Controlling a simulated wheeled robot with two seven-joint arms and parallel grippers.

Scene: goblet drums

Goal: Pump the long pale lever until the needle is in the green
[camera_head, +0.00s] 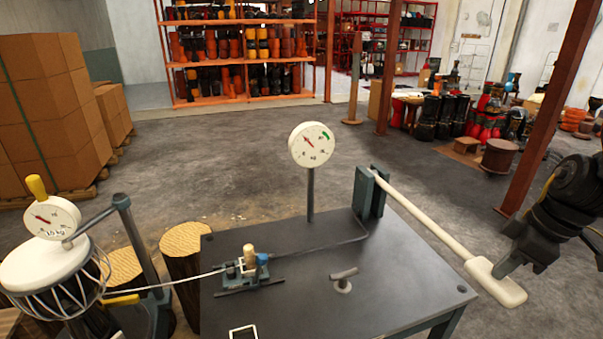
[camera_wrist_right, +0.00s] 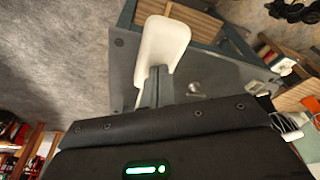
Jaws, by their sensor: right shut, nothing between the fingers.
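The long pale lever (camera_head: 425,219) runs from a dark green bracket (camera_head: 370,194) on the table down to the right. It ends in a flat pale paddle (camera_head: 496,283) past the table's edge. The round white gauge (camera_head: 311,145) stands on a post; its red needle points up and left, outside the green band at upper right. My right gripper (camera_head: 500,272) is shut and empty, its tips at the paddle's right edge. In the right wrist view the shut fingers (camera_wrist_right: 155,88) overlap the paddle (camera_wrist_right: 164,43); I cannot tell whether they touch. My left gripper is not in view.
The dark table (camera_head: 300,307) carries a small clamp with a blue knob (camera_head: 262,259) and a grey T-handle (camera_head: 343,280). A white drum (camera_head: 45,262) with a second gauge (camera_head: 52,217) stands at left. A brown post (camera_head: 545,105) rises behind my right arm.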

